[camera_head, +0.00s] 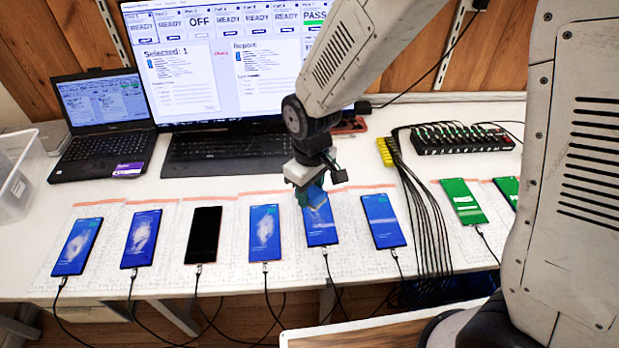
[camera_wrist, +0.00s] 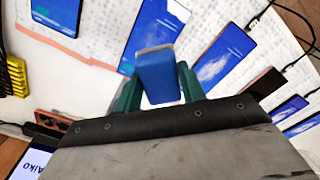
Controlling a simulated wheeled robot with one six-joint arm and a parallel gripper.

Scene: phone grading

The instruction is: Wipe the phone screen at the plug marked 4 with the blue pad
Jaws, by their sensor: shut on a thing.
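My gripper (camera_head: 309,181) is shut on the blue pad (camera_head: 316,196). In the wrist view the pad (camera_wrist: 160,80) sits between the two green fingers. The pad is over the upper part of the fifth phone from the left (camera_head: 322,231); I cannot tell whether it touches the glass. This phone has a blue screen with a whitish smear, and it shows beyond the pad in the wrist view (camera_wrist: 152,28). The fourth phone from the left (camera_head: 265,234) is also blue with a pale smear. I cannot read any plug numbers.
Other phones lie in the row: a dark one (camera_head: 203,235), smeared blue ones (camera_head: 141,239), and a green one (camera_head: 463,202) at right. Black cables run to a yellow block (camera_head: 385,152) and a black hub (camera_head: 461,140). A laptop (camera_head: 104,142), monitor and keyboard (camera_head: 225,153) stand behind.

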